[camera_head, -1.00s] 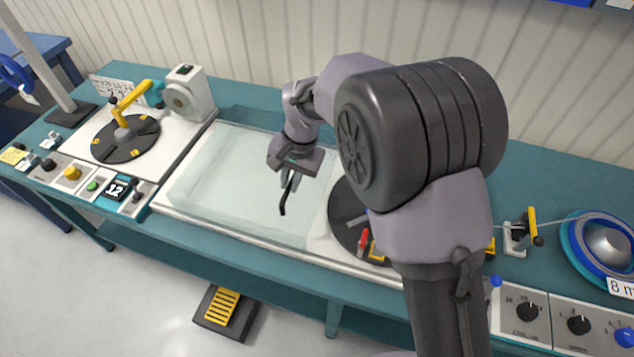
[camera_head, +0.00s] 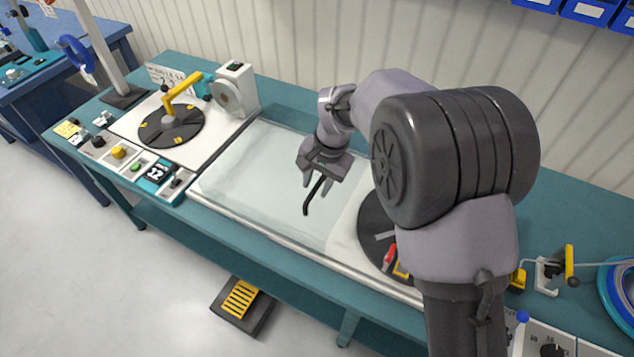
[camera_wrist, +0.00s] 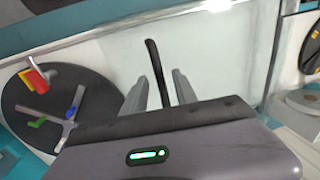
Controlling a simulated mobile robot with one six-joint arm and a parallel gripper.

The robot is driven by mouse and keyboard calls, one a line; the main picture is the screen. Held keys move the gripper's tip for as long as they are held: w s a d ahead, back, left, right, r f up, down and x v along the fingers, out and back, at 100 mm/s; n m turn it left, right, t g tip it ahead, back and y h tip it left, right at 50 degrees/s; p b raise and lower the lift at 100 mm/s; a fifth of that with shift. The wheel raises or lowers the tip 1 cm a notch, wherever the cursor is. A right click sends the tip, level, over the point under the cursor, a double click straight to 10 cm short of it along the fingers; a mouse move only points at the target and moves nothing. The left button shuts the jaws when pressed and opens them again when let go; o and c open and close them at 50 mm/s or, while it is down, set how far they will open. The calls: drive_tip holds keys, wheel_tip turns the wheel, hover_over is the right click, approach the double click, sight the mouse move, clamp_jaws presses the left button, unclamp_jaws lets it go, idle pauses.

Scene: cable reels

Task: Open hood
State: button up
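The hood (camera_head: 260,170) is a clear, pale cover over the middle of the bench, between two round plates. It looks closed, though its clear edges are hard to make out. A black bent handle (camera_head: 312,196) shows at my gripper (camera_head: 319,188), over the hood's right part. In the wrist view the handle (camera_wrist: 151,55) stands between the two grey fingers of my gripper (camera_wrist: 159,92). The fingers are apart, with gaps visible beside the handle, so my gripper is open around it. The handle's lower end is hidden behind my gripper body.
A black round plate (camera_head: 172,128) with a yellow crank lies at the left. Another dark plate (camera_head: 374,222) is right of the hood, partly hidden by my arm. A grey counter unit (camera_head: 236,92) stands behind. A foot pedal (camera_head: 241,300) sits on the floor.

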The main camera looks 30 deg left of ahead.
drive_tip(key=d+r+p, duration=0.3)
drive_tip(key=r+p, duration=0.1)
drive_tip(key=r, duration=1.3)
drive_tip(key=shift+d+p, duration=0.2)
drive_tip(key=shift+p, duration=0.2)
